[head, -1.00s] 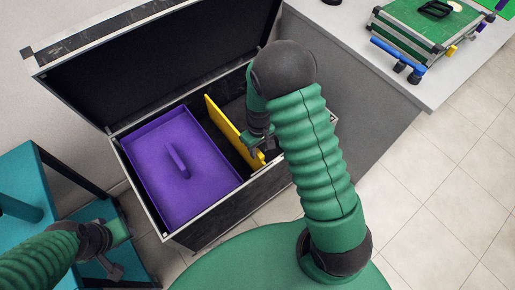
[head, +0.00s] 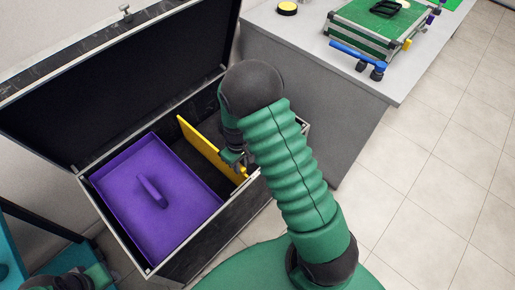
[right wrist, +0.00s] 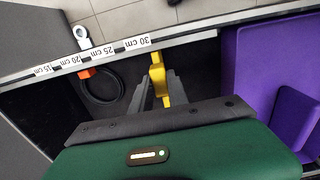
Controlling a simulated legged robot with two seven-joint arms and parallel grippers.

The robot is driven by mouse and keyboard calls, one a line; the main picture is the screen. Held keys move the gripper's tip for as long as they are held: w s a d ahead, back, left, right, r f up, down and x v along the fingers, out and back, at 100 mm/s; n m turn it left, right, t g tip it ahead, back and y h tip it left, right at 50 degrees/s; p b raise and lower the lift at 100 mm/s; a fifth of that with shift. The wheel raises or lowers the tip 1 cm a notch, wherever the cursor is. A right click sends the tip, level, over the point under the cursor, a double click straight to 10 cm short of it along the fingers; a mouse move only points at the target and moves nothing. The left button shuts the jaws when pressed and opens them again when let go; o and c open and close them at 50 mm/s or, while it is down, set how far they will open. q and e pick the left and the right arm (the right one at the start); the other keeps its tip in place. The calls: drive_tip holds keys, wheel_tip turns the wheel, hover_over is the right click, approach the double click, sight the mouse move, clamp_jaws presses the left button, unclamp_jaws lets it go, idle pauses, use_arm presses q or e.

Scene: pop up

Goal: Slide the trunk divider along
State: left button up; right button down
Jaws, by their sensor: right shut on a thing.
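The yellow trunk divider (head: 205,143) stands upright across the open black trunk (head: 190,250), just right of the purple tray (head: 120,190). My right gripper (head: 238,160) is at its near end, partly hidden by my arm. In the right wrist view my right gripper (right wrist: 160,98) is shut on the divider (right wrist: 158,72), with one finger on each side. The divider's end is at the rim scale (right wrist: 120,48), near the 30 cm label. An orange marker (right wrist: 87,73) sits near the 20 cm label. My left gripper (head: 85,280) is cut off at the bottom left.
A dark coiled cable (right wrist: 100,85) lies in the compartment beside the divider, on the side away from the tray. The trunk lid (head: 110,80) is raised at the back. A grey counter (head: 290,60) with a green case (head: 370,30) stands right of the trunk.

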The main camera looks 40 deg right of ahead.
drive_tip(key=w+d, duration=0.1)
drive_tip(key=d, duration=1)
drive_tip(key=shift+d, duration=0.15)
drive_tip(key=c, duration=1.2)
unclamp_jaws()
